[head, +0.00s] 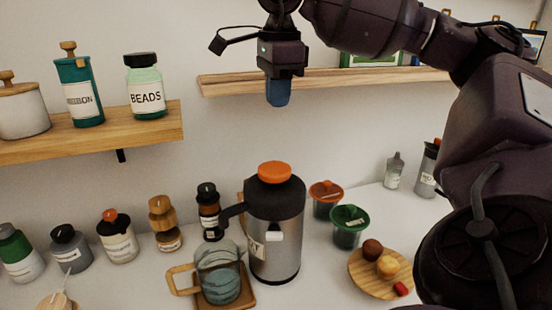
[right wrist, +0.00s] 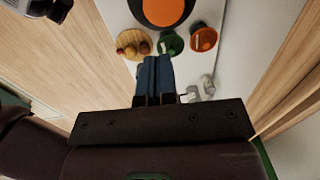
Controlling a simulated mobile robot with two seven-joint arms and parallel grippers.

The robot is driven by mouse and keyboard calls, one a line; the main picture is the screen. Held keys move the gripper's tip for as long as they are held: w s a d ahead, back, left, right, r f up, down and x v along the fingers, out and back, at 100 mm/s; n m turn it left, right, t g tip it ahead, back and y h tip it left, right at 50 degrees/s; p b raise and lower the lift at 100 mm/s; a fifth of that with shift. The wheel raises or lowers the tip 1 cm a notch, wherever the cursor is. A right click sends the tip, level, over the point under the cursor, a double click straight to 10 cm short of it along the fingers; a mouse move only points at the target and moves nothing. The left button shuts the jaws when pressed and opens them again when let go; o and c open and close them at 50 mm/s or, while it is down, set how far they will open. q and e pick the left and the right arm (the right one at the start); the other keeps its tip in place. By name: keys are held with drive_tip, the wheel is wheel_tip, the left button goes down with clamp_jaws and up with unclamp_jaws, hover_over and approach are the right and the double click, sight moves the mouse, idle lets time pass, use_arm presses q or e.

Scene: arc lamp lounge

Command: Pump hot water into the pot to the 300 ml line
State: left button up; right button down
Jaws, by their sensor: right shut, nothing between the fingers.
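A steel and black pump flask (head: 277,225) with an orange top button (head: 275,172) stands on the white counter. Its black spout reaches left over a glass pot (head: 220,272) with a wooden handle. The pot sits on a wooden coaster (head: 242,298) beside the flask. The pot looks bluish, but I cannot read its lines or a water level. My right gripper (head: 278,92), with blue fingertips, is shut and empty, well above the orange button and apart from it. In the right wrist view the button (right wrist: 165,8) shows beyond the shut fingers (right wrist: 154,78). My left gripper is not in view.
A wooden shelf (head: 225,85) on the wall is behind my right gripper. Green (head: 347,228) and orange-lidded (head: 325,200) cups and a round wooden plate (head: 362,275) with small items stand right of the flask. Several jars and bottles line the counter to the left.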

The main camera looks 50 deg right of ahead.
sight(277, 170)
drive_tip(key=f, duration=0.8)
drive_tip(key=f+b, duration=0.1)
drive_tip(key=f, duration=0.3)
drive_tip(key=shift+w+d+f, duration=0.1)
drive_tip(key=shift+w+d, duration=0.1)
drive_tip(key=shift+w, duration=0.1)
drive_tip(key=shift+f, duration=0.6)
drive_tip(key=shift+f, duration=0.1)
drive_tip(key=shift+f, duration=0.95)
drive_tip(key=shift+s+a+f, duration=0.1)
drive_tip(key=shift+f, duration=0.1)
drive_tip(key=shift+r, duration=0.1)
